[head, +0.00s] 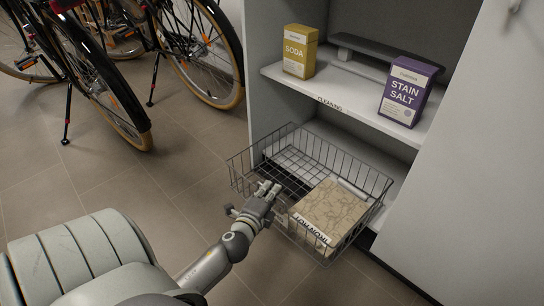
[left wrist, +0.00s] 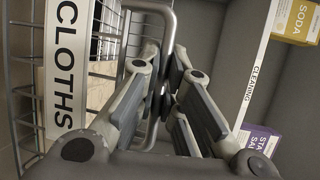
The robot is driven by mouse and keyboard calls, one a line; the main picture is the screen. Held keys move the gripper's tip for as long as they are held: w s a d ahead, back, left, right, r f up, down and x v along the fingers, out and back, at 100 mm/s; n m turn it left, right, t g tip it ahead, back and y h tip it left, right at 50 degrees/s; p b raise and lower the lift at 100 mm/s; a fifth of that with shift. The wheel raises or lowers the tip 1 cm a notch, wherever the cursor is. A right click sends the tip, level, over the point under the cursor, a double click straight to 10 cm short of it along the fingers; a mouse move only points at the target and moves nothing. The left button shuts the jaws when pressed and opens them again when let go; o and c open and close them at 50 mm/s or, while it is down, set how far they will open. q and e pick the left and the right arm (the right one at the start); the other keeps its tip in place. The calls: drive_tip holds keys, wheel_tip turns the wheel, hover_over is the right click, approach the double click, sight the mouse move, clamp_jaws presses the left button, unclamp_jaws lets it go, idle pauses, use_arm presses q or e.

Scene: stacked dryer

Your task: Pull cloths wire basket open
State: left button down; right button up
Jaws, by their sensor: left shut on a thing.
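The wire basket (head: 372,213) sticks out from the lower part of the white cabinet, below the shelf. A folded, patterned tan item (head: 335,205) lies inside it. My left gripper (head: 266,190) is at the basket's front side. In the left wrist view, its fingers (left wrist: 163,92) are closed around a grey wire handle (left wrist: 152,8). The white CLOTHS label (left wrist: 66,65) on the basket shows at the left of that view. My right gripper is in neither view.
A shelf labelled CLEANING (head: 340,105) holds a yellow SODA box (head: 299,52) and a purple STAIN SALT box (head: 408,91) above the basket. Bicycles (head: 190,50) stand at the upper left. Tiled floor (head: 185,150) is clear left of the basket.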

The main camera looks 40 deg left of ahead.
use_arm(q)
drive_tip(key=shift+d, duration=0.1)
drive_tip(key=c, duration=1.9)
unclamp_jaws()
drive_tip(key=shift+o, duration=0.2)
drive_tip(key=v, duration=1.2)
drive_tip(key=shift+r, duration=0.1)
